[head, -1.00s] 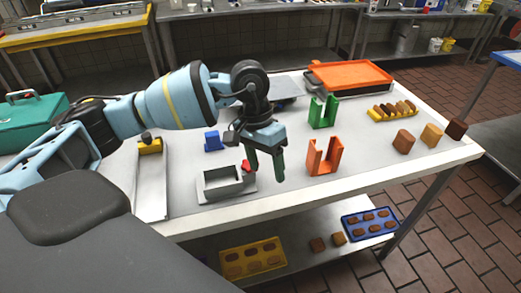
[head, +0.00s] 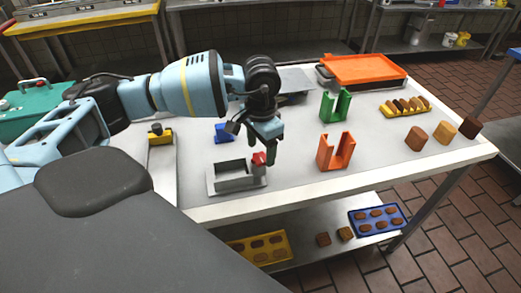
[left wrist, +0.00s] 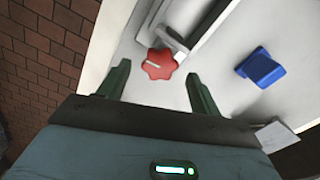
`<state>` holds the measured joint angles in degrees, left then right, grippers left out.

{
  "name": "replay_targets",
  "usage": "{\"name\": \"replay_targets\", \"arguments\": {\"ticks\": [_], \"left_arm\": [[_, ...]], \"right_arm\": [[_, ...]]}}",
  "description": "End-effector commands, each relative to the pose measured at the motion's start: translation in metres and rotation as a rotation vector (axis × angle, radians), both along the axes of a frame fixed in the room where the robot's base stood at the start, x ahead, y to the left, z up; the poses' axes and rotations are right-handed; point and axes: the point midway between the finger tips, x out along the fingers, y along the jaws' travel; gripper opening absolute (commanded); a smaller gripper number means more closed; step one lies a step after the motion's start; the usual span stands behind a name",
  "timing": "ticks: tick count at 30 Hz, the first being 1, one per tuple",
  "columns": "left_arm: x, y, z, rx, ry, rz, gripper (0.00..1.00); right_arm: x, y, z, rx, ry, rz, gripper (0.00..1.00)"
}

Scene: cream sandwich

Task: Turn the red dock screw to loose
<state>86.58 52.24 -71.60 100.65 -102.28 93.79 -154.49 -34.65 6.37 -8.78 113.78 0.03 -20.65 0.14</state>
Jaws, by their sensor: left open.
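The red dock screw (head: 259,158) is a lobed knob with a pale line across its face, on the right end of a grey dock frame (head: 222,185) near the table's front edge. In the left wrist view the red screw (left wrist: 159,64) lies just beyond and between the fingertips. My left gripper (head: 261,158) is open, pointing down over the screw; in the wrist view its two green fingers (left wrist: 156,76) stand apart with nothing between them. I cannot tell from the head view whether a finger touches the screw. My right gripper is not in view.
A blue block (head: 224,133) stands behind the dock. Orange (head: 335,153) and green (head: 334,107) slotted holders stand to the right. An orange-topped tray (head: 362,69) and a yellow rack (head: 405,107) are farther back.

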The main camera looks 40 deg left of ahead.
Motion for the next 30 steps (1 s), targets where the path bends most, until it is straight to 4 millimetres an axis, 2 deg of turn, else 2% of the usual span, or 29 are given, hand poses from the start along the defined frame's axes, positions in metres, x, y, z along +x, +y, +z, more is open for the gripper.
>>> {"name": "replay_targets", "arguments": {"ticks": [6, 14, 24, 30], "left_arm": [[0.0, 0.0, -0.014, -0.001, -0.001, -0.001, 0.64], [0.0, 0.0, -0.015, -0.001, -0.001, -0.001, 0.64], [0.0, 0.0, -0.015, -0.001, -0.001, -0.001, 0.2], [0.0, 0.0, -0.015, -0.001, -0.001, 0.011, 0.2]], "right_arm": [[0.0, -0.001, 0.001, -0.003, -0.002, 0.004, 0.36], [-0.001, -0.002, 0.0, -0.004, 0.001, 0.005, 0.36], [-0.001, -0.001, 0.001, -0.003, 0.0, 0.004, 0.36], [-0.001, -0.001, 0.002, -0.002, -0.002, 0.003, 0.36]]}}
